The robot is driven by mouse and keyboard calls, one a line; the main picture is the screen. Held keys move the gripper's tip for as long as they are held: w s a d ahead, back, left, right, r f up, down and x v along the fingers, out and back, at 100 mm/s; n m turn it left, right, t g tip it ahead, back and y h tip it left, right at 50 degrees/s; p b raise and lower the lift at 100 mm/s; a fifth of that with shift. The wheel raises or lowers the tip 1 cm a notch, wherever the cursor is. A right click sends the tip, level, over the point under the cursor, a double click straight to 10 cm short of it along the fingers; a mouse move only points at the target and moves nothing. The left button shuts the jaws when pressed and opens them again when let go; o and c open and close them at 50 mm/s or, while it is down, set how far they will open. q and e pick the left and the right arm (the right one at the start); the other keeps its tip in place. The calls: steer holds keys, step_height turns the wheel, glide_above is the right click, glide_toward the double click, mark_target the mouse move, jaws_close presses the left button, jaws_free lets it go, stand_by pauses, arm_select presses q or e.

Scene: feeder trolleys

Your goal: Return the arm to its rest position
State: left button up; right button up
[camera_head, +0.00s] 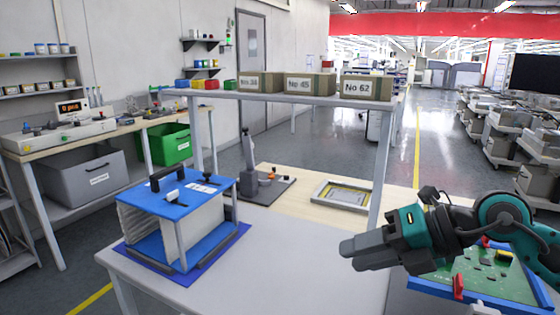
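My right gripper (352,250) is in the lower right of the head view, with its arm coming in from the right edge. The arm is teal and dark grey, and the gripper points left. It is above the right part of the white table (290,262). No object shows in it. From this angle I cannot tell whether its fingers are apart or together. My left gripper and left arm are not in view.
A blue-topped rack (180,190) stands on a blue mat at the table's left. A green circuit board (490,272) lies below my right arm. A shelf with labelled boxes (310,84) spans behind. The table's middle is clear.

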steer(key=s+a+r+m+t+y, duration=0.2)
steer(key=a+r+m+t+y, duration=0.15)
steer(key=a+r+y, duration=0.35)
steer(key=w+d+f+m+t+h, duration=0.2)
steer(key=d+m+t+h, duration=0.7)
steer(key=m+t, duration=0.65)
steer(key=d+f+m+g+h, duration=0.45)
steer(key=f+m+h, duration=0.35)
steer(key=m, duration=0.2)
steer(key=s+d+f+m+g+h, duration=0.1)
steer(key=s+f+m+g, duration=0.1)
steer(key=s+f+g, duration=0.3)
steer(key=s+d+f+m+g+h, duration=0.1)
steer(key=s+f+m+g, duration=0.15)
steer(key=f, duration=0.55)
steer(key=s+a+f+g+y, duration=0.1)
steer(key=s+f+g, duration=0.3)
steer(key=s, duration=0.4)
steer(key=s+a+f+g+y, duration=0.1)
steer(key=s+a+f+g, duration=0.1)
steer(key=s+f+g, duration=0.45)
steer(key=w+a+f+t+y, duration=0.1)
steer(key=w+a+f+t, duration=0.1)
steer(key=w+f+t, duration=0.4)
steer(key=shift+w+a+f+t, duration=0.3)
steer(key=shift+w+t, duration=0.2)
steer(key=shift+t, duration=1.15)
